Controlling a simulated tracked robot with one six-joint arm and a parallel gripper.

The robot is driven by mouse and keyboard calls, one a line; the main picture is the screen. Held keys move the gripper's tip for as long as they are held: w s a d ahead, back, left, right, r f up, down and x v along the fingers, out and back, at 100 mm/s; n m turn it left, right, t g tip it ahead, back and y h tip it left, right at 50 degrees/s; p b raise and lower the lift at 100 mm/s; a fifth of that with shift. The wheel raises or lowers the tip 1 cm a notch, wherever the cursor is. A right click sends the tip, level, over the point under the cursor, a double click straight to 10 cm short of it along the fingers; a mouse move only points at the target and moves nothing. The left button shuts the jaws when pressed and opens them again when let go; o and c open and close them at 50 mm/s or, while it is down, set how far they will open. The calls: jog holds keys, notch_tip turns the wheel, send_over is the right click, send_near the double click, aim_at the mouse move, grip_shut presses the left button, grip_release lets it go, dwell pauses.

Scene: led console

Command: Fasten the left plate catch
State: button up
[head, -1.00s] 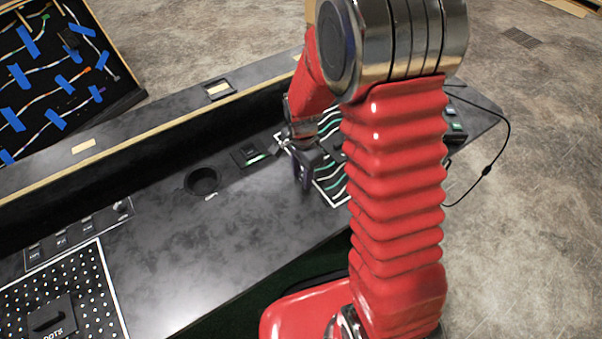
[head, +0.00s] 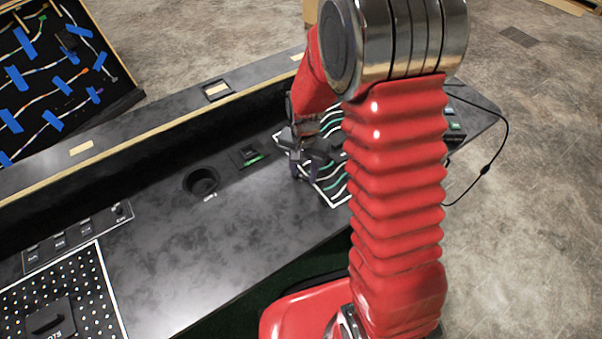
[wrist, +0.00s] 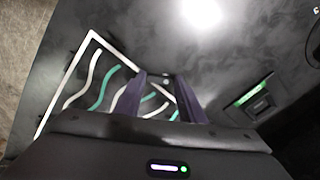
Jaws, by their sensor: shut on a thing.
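The wavy-line plate (head: 333,194) lies on the dark console, partly behind my red arm. It has a white border with white and green wavy lines, and it also shows in the wrist view (wrist: 83,85). My gripper (head: 307,172) is at the plate's left end in the head view. In the wrist view its two dark fingers (wrist: 160,92) point down over the plate's edge. They are shut on a small dark part between their tips, which I take for the left plate catch (wrist: 160,76). Its shape and position are too dark to make out.
A dark module with a green light (head: 250,157) sits left of the plate, near a round cup recess (head: 201,181). A pegboard (head: 85,288) is at the lower left. A raised ledge (head: 140,126) runs along the back.

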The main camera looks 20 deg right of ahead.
jog(key=n, duration=0.5)
jog(key=shift+d+n, duration=0.3)
jog(key=n, duration=0.5)
jog(key=shift+w+a+f+n, duration=0.1)
jog(key=shift+w+n, duration=0.15)
jog(key=shift+n, duration=0.05)
jog(key=o, duration=1)
jog(key=shift+w, duration=0.1)
jog(key=shift+o, duration=0.2)
